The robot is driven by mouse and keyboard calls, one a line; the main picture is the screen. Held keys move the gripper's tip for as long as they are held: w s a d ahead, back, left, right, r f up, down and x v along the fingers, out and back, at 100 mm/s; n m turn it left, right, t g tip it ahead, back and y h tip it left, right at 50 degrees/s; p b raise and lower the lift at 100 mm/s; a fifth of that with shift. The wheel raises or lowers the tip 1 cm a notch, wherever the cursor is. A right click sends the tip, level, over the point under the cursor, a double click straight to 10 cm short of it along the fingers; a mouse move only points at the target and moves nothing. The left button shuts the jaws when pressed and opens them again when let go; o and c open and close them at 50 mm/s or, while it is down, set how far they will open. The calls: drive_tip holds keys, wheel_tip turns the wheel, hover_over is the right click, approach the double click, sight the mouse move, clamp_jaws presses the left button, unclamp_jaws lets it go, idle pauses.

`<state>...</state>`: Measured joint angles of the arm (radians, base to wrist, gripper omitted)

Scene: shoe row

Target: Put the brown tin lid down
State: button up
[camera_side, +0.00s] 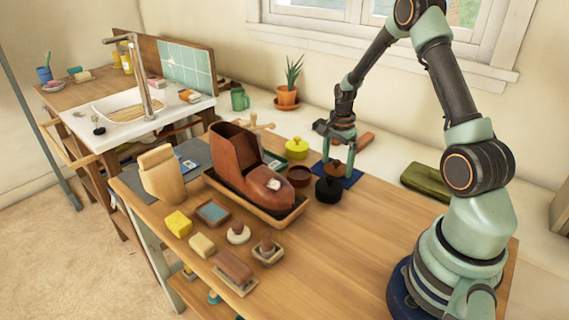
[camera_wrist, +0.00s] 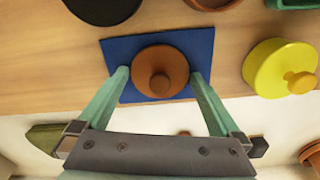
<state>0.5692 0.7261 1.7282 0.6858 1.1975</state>
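The brown tin lid (camera_wrist: 160,65), round with a knob, sits between the two fingers of my gripper (camera_wrist: 160,75) in the wrist view. The fingertips meet its rim on both sides, so my gripper is shut on it. The lid is over a blue mat (camera_wrist: 113,48); I cannot tell whether it touches the mat. In the side view my gripper (camera_side: 338,167) points down at the lid (camera_side: 337,166), behind a black round tin (camera_side: 328,190) that hides part of the mat (camera_side: 350,181). An open brown tin (camera_side: 299,176) stands left of the black one.
A yellow lidded tin (camera_side: 297,149) stands behind the brown tin; it is at right in the wrist view (camera_wrist: 265,68). A brown boot (camera_side: 240,165) stands in a tray to the left. A green case (camera_side: 427,181) lies at right. The table's front right (camera_side: 340,250) is clear.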

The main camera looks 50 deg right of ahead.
sight(337, 161)
wheel_tip(337, 161, up, 11)
drive_tip(key=s+a+r+n+t, duration=0.1)
drive_tip(key=a+r+n+t, duration=0.1)
drive_tip(key=a+r+n, duration=0.75)
drive_tip(key=s+a+r+n+t, duration=0.1)
drive_tip(key=s+a+n, duration=0.2)
drive_tip(key=a+n, duration=0.2)
drive_tip(key=s+a+r+n+t, duration=0.2)
drive_tip(key=s+a+n, duration=0.2)
drive_tip(key=a, duration=0.5)
drive_tip(key=shift+s+r+n+t, duration=0.25)
drive_tip(key=shift+r+n+t, duration=0.05)
drive_tip(key=shift+n, duration=0.55)
drive_tip(key=shift+a, duration=0.15)
